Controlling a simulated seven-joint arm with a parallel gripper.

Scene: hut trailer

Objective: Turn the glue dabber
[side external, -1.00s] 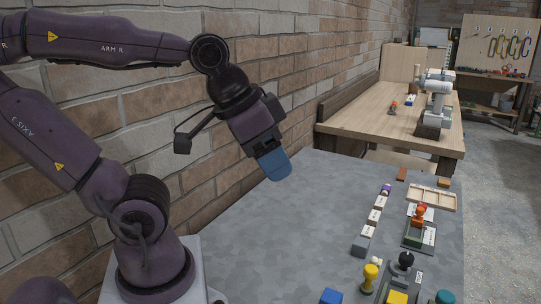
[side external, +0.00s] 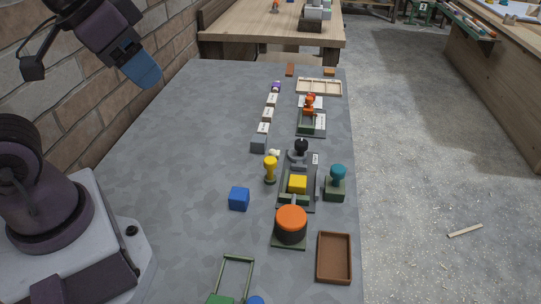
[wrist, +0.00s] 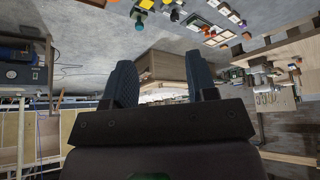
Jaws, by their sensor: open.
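No part carries a readable name, so I cannot tell which is the glue dabber. Knobbed pieces on the grey table (side external: 180,215) are a yellow one (side external: 270,168), a teal knob on a dark green block (side external: 337,182), a black knob (side external: 301,147) on a dark fixture and an orange-red one (side external: 309,103) on a green base. A dark round pot with an orange top (side external: 291,224) stands nearer. My gripper (side external: 146,78) hangs high at the upper left, well away from these. In the wrist view its blue fingers (wrist: 160,84) are apart and empty.
A blue cube (side external: 239,198), a brown tray (side external: 334,257) and a green frame (side external: 235,275) lie nearby. White-topped blocks (side external: 268,115) form a row. A pale divided tray (side external: 319,87) lies farther back. A brick wall (side external: 95,105) borders the left. The table's left-middle is clear.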

